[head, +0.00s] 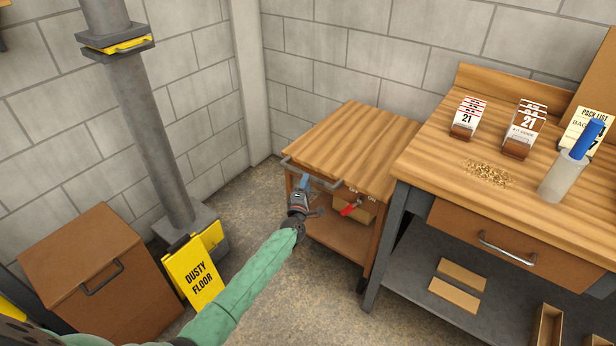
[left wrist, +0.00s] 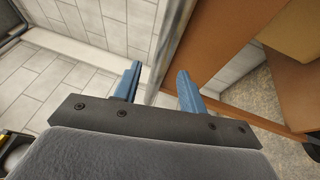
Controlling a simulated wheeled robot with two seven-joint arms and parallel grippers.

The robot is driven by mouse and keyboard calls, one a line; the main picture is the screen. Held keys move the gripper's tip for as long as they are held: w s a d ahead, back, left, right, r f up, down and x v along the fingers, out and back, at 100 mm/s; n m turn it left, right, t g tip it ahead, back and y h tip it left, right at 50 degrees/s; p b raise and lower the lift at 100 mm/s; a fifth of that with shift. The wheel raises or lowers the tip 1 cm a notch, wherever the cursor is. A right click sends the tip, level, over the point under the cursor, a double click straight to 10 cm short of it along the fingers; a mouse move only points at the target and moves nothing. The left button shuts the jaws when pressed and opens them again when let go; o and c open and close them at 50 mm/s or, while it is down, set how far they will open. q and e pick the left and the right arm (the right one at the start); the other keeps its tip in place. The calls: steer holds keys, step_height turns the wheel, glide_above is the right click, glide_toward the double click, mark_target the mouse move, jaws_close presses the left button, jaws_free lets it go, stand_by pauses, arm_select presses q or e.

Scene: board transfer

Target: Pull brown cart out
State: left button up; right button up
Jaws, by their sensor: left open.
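The brown cart (head: 360,145) has a wooden top and a lower shelf and stands against the back wall, left of the workbench. A grey bar handle (head: 322,181) runs along its front edge. My left gripper (head: 304,181) is at the handle's left part, with its blue fingers open. In the left wrist view my left gripper (left wrist: 158,82) shows its two fingers apart, with a grey bar passing between them and the cart's brown side (left wrist: 215,40) on the right. I cannot tell whether the fingers touch the bar. My right gripper is not in view.
The workbench (head: 445,170) stands close to the cart's right. A brown box (head: 95,265), a yellow "Dusty floor" sign (head: 193,275) and a grey column (head: 150,130) are left. Floor in front is partly clear.

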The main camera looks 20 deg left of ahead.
arm_select(q)
steer(key=shift+x, duration=2.05)
jaws_close()
